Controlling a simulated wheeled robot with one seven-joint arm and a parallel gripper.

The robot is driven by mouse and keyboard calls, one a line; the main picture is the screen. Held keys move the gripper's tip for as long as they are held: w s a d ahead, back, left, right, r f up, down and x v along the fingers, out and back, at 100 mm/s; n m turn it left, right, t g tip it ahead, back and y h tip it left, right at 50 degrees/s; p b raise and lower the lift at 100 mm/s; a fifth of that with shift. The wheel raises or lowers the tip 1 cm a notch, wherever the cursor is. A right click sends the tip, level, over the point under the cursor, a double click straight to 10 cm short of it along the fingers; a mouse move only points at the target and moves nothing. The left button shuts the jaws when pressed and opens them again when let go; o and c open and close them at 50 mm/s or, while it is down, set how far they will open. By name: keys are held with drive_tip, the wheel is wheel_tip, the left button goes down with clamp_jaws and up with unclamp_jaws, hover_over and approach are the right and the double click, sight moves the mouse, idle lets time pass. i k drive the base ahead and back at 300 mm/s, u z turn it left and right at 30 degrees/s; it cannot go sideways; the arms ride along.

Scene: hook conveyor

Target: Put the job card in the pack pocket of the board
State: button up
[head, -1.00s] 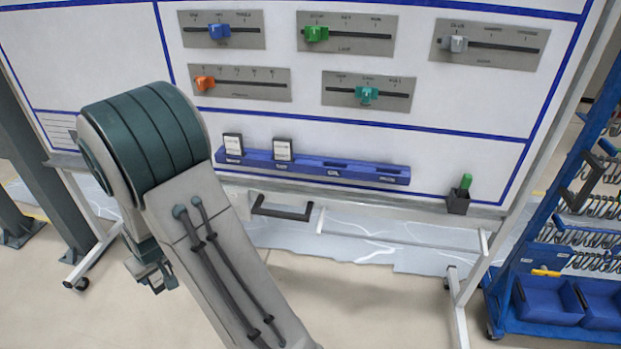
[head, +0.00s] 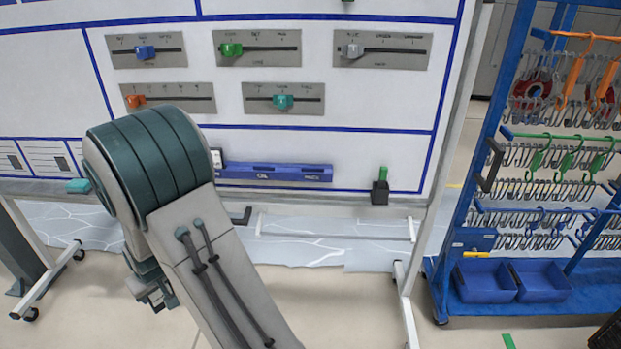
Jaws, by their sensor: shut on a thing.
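The white board (head: 380,155) stands ahead, with a blue pocket rail (head: 275,171) low on its face. The right-hand pocket of the rail, lettered like PACK (head: 312,177), shows no card. A white card (head: 217,158) stands in the rail just right of my arm; the rail's left end is hidden behind my arm. My gripper (head: 152,293) shows small and partly hidden below my arm's big joint, well below and left of the rail. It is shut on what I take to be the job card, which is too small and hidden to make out.
A black cup with a green marker (head: 380,190) sits right of the rail. Sliders (head: 284,103) line the board above. A blue hook rack (head: 480,130) with blue bins (head: 485,280) stands at the right. White board legs (head: 405,305) reach the floor.

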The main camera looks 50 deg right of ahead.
sight(312, 177)
drive_tip(key=z, duration=1.2)
